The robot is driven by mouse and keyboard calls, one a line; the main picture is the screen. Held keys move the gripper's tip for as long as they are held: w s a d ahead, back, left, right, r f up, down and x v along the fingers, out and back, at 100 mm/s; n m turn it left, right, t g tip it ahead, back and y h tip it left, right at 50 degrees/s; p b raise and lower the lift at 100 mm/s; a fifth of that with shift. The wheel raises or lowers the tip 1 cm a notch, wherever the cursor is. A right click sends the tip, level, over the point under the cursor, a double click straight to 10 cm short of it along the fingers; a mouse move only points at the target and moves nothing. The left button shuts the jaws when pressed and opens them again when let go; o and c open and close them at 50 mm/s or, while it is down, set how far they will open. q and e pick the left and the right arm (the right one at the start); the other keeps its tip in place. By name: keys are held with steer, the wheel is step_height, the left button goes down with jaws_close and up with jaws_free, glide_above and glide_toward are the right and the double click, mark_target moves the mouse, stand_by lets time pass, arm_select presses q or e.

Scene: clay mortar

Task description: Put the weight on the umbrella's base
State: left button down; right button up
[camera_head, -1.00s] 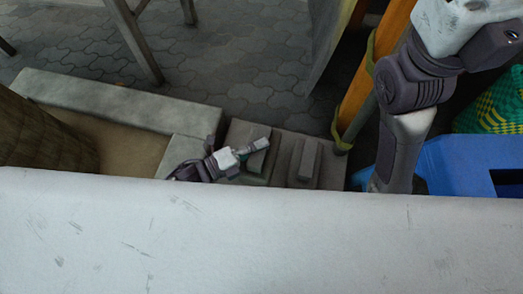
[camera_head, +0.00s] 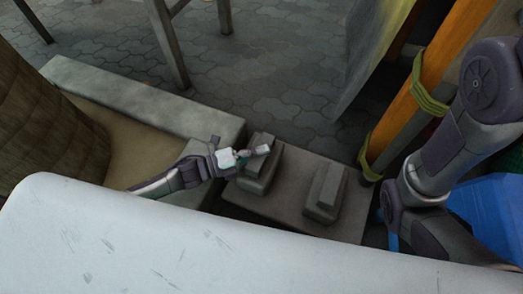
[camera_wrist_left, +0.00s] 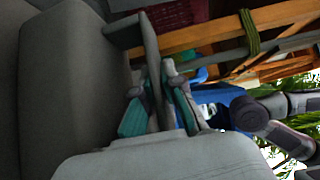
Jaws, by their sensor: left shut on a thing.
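A grey stepped weight (camera_head: 257,180) is at the left part of a flat grey slab (camera_head: 290,208), apparently the umbrella's base. My left gripper (camera_head: 258,152) is shut on the weight's raised top. In the left wrist view, the teal-padded fingers (camera_wrist_left: 160,108) stand on both sides of a thin grey upright part (camera_wrist_left: 151,75). I cannot tell whether the held weight touches the slab. A second similar weight (camera_head: 325,193) sits on the slab to the right. No umbrella pole is clearly visible. My right arm shows at the right, but its gripper is out of view.
A low concrete kerb (camera_head: 145,100) runs to the left, beside a woven brown trunk-like thing (camera_head: 40,115). An orange post (camera_head: 435,80) with a yellow-green strap stands right of the slab. A blue crate (camera_head: 485,215) is at the right.

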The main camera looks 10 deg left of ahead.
arm_select(q)
steer(key=shift+w+d+f+b, duration=0.1)
steer(key=shift+w+f+b, duration=0.05)
steer(key=shift+f+b, duration=0.35)
steer(key=shift+f, duration=0.15)
steer(key=c, duration=1.5)
jaws_free()
steer(key=shift+f, duration=0.35)
steer(key=shift+o, duration=1.1)
